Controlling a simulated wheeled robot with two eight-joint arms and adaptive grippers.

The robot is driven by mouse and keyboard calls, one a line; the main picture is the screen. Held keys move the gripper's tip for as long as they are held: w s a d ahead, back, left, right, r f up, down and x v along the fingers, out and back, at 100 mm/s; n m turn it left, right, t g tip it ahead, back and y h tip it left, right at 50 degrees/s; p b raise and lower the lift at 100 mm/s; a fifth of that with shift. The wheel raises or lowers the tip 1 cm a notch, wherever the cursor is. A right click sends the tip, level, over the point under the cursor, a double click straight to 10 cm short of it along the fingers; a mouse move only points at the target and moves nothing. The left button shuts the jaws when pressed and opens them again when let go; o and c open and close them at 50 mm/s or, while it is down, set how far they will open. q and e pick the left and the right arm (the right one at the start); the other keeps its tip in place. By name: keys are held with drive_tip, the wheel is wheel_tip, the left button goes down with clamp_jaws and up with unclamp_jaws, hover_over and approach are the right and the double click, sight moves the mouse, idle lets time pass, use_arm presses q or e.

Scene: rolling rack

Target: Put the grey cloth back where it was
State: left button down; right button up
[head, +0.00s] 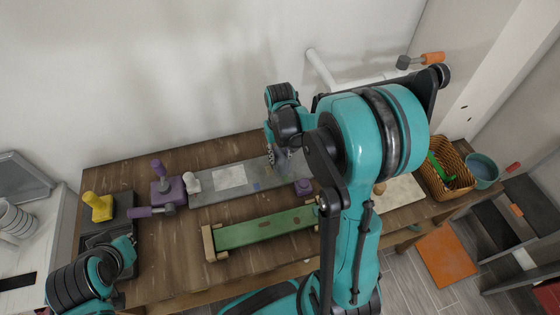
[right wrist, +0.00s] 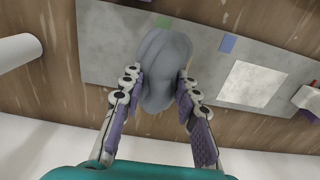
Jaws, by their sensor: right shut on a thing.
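The grey cloth (right wrist: 164,70) hangs bunched between the fingers of my right gripper (right wrist: 158,98) in the right wrist view. The gripper is shut on it, above a grey board (right wrist: 110,45). In the head view my right gripper (head: 278,156) is over the right part of the grey board (head: 215,184); the cloth there is too small to tell from the fingers. The board carries a white sheet (head: 229,177) and small green and blue squares; the blue square (right wrist: 227,43) shows in the right wrist view. My left arm is at the lower left, and its fingertips cannot be made out.
A green padded bench (head: 265,228) lies in front of the board. Purple blocks (head: 168,189), a white piece (head: 192,181) and a yellow-handled tool (head: 98,206) stand at left. A wicker basket (head: 449,168) and a teal bowl (head: 483,169) are at right. My right arm hides part of the table.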

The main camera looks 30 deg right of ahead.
sight(280, 160)
drive_tip(key=shift+f+b, duration=0.35)
drive_tip(key=shift+f, duration=1.15)
drive_tip(key=shift+f, duration=0.1)
drive_tip(key=o, duration=1.1)
